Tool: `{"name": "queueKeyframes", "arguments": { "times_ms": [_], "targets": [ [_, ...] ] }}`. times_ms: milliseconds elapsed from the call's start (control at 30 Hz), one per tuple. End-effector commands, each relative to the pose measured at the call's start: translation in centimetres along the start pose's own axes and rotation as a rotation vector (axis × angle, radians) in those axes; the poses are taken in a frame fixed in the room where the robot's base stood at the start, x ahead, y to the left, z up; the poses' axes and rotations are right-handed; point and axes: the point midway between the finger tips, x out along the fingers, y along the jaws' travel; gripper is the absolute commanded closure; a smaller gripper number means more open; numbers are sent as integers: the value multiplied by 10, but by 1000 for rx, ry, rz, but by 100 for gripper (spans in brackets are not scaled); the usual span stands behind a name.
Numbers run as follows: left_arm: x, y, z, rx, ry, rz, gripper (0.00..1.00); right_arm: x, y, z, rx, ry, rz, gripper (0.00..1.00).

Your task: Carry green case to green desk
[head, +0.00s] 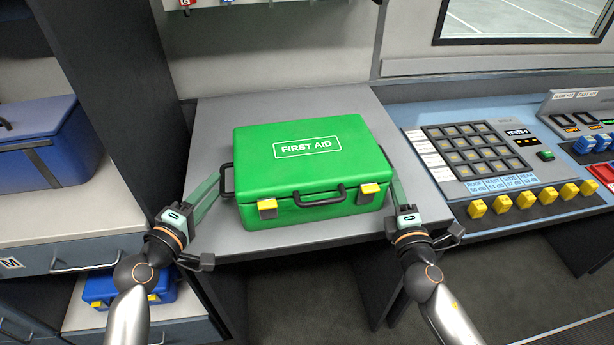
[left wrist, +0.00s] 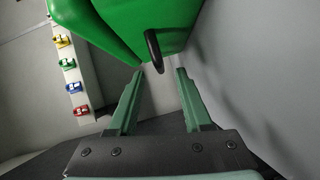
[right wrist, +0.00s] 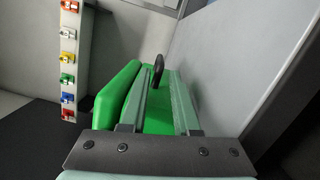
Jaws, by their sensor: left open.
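The green case (head: 308,165), labelled FIRST AID, lies flat on a grey desk (head: 233,113), with yellow latches and a black handle on its front. My left gripper (head: 218,182) is open at the case's left side, and the black left side handle (left wrist: 153,50) shows between its fingertips. My right gripper (head: 394,180) is at the right side, with the right side handle (right wrist: 158,70) between its fingertips. Its fingers are apart, but I cannot tell whether they press on the handle. No desk in view is clearly green.
A blue case (head: 45,150) sits on the shelf at left, with another blue case (head: 105,287) below. A console (head: 500,165) with yellow and blue switches stands at right. A tall dark panel (head: 120,80) rises left of the desk. Dark floor (head: 490,285) shows front right.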

Motion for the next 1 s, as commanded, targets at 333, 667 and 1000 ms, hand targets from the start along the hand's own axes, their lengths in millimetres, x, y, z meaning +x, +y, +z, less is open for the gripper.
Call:
{"name": "queueKeyframes", "arguments": {
  "times_ms": [333, 667, 1000],
  "targets": [
    [43, 0, 0, 0, 0, 0, 50, 43, 0, 0, 0, -1, 0, 70],
    [48, 0, 0, 1, 0, 0, 50, 48, 0, 0, 1, 0, 0, 70],
    [48, 0, 0, 0, 0, 0, 81, 47, -1, 0, 0, 0, -1, 100]
  ]
}}
